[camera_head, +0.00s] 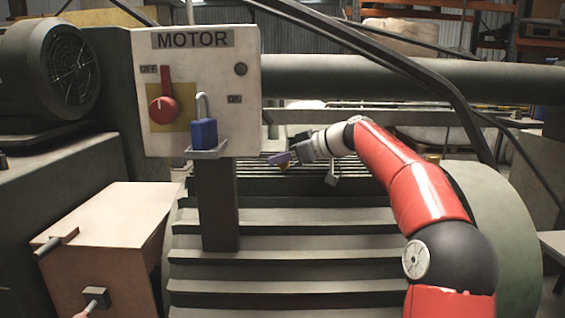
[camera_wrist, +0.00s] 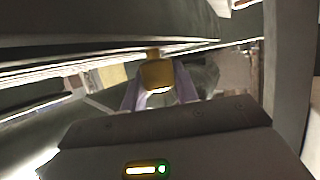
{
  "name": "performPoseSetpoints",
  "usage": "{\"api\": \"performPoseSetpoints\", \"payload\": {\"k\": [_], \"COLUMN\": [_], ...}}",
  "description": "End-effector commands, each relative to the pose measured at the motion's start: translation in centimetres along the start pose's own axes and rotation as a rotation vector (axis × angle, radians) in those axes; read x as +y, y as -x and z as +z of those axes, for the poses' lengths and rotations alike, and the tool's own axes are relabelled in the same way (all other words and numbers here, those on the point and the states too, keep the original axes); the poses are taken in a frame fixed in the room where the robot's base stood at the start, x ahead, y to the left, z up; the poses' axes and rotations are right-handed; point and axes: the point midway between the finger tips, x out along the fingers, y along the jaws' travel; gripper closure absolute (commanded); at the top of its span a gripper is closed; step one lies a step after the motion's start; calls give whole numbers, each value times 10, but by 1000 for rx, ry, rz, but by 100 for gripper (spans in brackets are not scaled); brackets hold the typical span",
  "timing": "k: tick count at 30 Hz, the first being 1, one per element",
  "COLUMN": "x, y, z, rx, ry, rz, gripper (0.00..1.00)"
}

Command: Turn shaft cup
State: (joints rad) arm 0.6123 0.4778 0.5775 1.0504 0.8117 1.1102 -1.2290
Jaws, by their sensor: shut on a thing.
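A small yellow piece, which I take to be the shaft cup (camera_wrist: 157,74), sits between the two pale purple fingers of my gripper (camera_wrist: 158,88) in the wrist view. The fingers are shut on its two sides. In the head view my gripper (camera_head: 278,159) is beyond the motor box post, above the dark slatted machine, pointing left. A bit of yellow from the cup (camera_head: 284,167) shows just under the fingers. The far side of the cup and what it joins to are hidden.
A white MOTOR box (camera_head: 205,65) with a red knob (camera_head: 163,109) and a blue padlock (camera_head: 204,133) stands left of my gripper on a dark post (camera_head: 218,205). Slanted dark bars (camera_head: 400,66) cross above my arm. Grey slats (camera_head: 300,245) lie below.

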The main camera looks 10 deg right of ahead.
Motion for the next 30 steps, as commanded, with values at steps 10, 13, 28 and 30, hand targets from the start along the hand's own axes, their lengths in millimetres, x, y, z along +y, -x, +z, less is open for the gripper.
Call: {"api": "performPoseSetpoints", "payload": {"k": [10,13,28,30], "x": [-2,-2,-2,-2], "y": [-3,-2,0,0], "z": [4,2,-5,-4], "rx": [0,0,-3,-4], "ry": [-97,-135,-290,-305], "rz": [252,339,711,749], "gripper": [93,93,93,93]}}
